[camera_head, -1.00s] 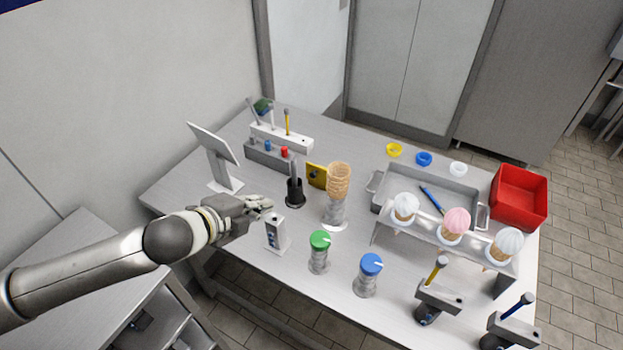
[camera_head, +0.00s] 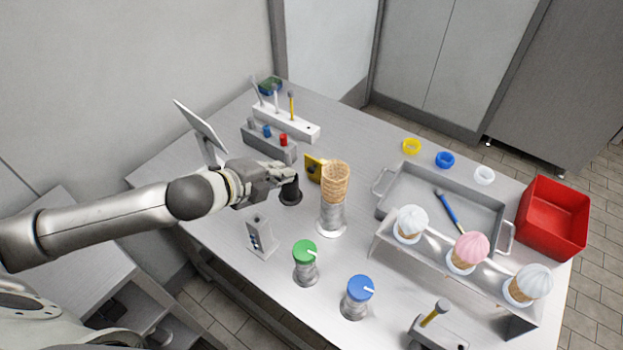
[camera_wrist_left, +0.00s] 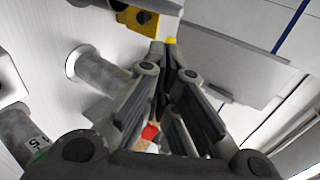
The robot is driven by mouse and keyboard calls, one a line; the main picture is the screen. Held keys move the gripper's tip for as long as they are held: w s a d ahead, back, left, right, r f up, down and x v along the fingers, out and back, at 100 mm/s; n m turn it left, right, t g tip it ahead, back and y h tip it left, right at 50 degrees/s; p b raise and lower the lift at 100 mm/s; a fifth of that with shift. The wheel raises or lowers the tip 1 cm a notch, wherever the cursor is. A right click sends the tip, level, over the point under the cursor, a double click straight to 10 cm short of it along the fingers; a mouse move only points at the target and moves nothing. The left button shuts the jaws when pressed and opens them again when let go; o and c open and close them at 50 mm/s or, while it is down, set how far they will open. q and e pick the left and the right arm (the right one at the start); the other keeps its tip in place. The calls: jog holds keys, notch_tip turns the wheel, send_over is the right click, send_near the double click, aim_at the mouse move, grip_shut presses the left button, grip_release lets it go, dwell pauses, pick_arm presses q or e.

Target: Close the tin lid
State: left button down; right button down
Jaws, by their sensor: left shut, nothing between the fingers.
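My left gripper (camera_head: 288,177) is shut and empty above the black cup (camera_head: 290,192), hiding part of it. Its fingers also show together in the left wrist view (camera_wrist_left: 172,52). No tin with an open lid can be made out clearly. A jar with a green top (camera_head: 305,252) and a jar with a blue top (camera_head: 359,289) stand upright near the front table edge, tops on. A yellow piece with a dark round spot (camera_head: 313,168) stands behind the cone stack; it also shows in the left wrist view (camera_wrist_left: 136,18). My right gripper is out of view.
Stacked cones (camera_head: 335,182) stand right of the gripper. A grey block (camera_head: 260,238) is in front, a screen (camera_head: 202,130) behind left. A grey tray (camera_head: 393,205), a rack of filled cones (camera_head: 378,246) and a red bin (camera_head: 553,218) fill the right side.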

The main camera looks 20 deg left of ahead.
aim_at(313, 172)
pick_arm(q)
jog(key=w+d+f+b, duration=0.2)
jog(key=w+d+f, duration=0.1)
jog(key=w+f, duration=0.5)
jog(key=shift+d+f, duration=0.25)
jog(key=shift+f, duration=0.65)
jog(key=shift+r, duration=0.1)
